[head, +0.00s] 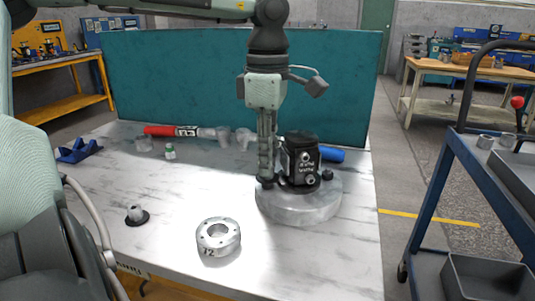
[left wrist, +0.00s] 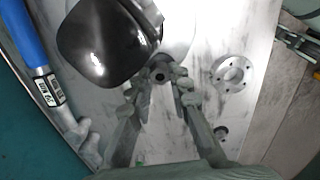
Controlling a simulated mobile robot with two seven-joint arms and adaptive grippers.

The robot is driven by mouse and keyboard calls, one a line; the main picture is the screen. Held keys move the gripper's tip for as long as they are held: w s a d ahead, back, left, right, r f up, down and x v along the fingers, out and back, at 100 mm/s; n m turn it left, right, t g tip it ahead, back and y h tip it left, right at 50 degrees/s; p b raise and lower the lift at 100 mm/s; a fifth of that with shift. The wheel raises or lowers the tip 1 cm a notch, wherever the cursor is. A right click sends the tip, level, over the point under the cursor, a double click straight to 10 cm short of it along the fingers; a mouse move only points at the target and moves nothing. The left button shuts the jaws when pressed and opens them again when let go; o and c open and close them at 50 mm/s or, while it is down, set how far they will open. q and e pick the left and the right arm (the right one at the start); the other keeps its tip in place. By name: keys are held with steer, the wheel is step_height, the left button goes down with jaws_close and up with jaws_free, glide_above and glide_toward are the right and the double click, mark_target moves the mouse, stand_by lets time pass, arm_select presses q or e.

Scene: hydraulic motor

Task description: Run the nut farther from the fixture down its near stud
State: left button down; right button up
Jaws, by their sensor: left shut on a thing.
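The black motor (head: 301,155) stands upright on a round grey base (head: 300,208) in the head view. It also shows in the left wrist view (left wrist: 95,42). My left gripper (head: 267,183) comes straight down at the motor's left side. Its fingertips (left wrist: 158,90) are closed around a small dark nut (left wrist: 160,73) beside the motor's flange. The stud under this nut is hidden, so how far down the nut sits cannot be told. Another dark nut (head: 327,175) sits at the motor's right side, apart from the gripper. My right gripper is not in view.
A grey ring with holes (head: 218,236) and a small dark-based part (head: 136,215) lie on the pale table (head: 200,190). A red-handled tool (head: 172,131) and a blue-handled tool (head: 331,154) lie at the back, before a teal panel (head: 180,75).

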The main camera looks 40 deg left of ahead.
arm_select(q)
steer(key=c, duration=1.6)
jaws_free()
steer(key=shift+c, duration=0.2)
steer(key=shift+f+n+b, duration=0.1)
steer(key=shift+n+b, duration=0.2)
steer(key=shift+b, duration=0.05)
steer(key=n+b, duration=0.2)
steer(key=n, duration=0.3)
steer(key=shift+f+n+b, duration=0.15)
steer(key=shift+n+b, duration=0.15)
steer(key=shift+b, duration=0.1)
steer(key=n+b, duration=0.1)
steer(key=n, duration=0.2)
steer(key=shift+r+n, duration=0.25)
steer(key=shift+n, duration=0.35)
